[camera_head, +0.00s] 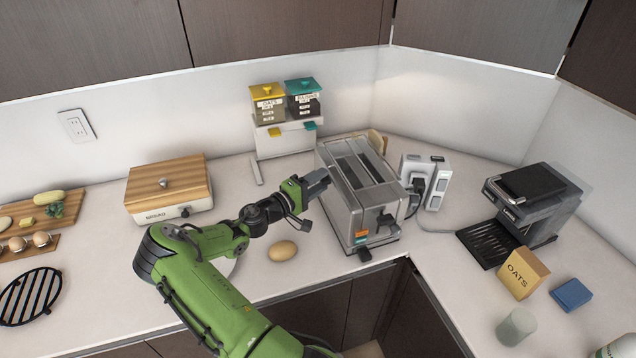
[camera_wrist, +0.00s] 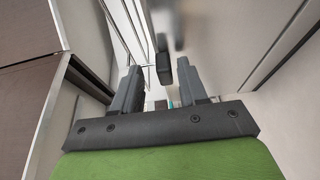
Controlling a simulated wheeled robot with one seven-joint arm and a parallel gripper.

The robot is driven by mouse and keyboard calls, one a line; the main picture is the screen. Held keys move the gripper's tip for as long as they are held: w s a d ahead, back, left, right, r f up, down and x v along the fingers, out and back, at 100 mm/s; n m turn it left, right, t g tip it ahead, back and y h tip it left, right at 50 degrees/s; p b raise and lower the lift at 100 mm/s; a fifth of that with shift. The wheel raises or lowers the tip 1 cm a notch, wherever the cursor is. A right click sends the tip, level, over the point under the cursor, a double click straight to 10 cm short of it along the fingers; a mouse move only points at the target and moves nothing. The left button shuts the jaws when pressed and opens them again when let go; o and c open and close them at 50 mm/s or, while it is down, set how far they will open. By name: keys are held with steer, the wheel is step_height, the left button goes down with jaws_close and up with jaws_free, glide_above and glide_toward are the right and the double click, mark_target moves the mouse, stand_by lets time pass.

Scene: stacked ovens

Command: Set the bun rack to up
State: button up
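The silver toaster (camera_head: 347,205) stands on the counter near the corner, with long slots and thin metal bars on top. I cannot clearly make out the bun rack as raised or lowered. My gripper (camera_head: 322,182) is at the toaster's left side, close to its upper edge. In the wrist view, my gripper (camera_wrist: 157,80) has its two fingers apart with nothing clamped. A small dark knob (camera_wrist: 164,70) beside the metal wall appears between the fingertips, near the right finger. I cannot tell whether they touch.
An egg-shaped potato-like item (camera_head: 283,251) lies below my arm. A wooden-lidded box (camera_head: 167,188) stands left, dispensers (camera_head: 284,105) behind, and a white socket block (camera_head: 427,180) right of the toaster. A coffee machine (camera_head: 537,200) and an oats box (camera_head: 522,273) are farther right.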

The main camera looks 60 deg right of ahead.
steer(key=b+v, duration=0.1)
steer(key=v, duration=1.4)
steer(key=shift+a+b, duration=0.4)
steer(key=shift+w, duration=0.1)
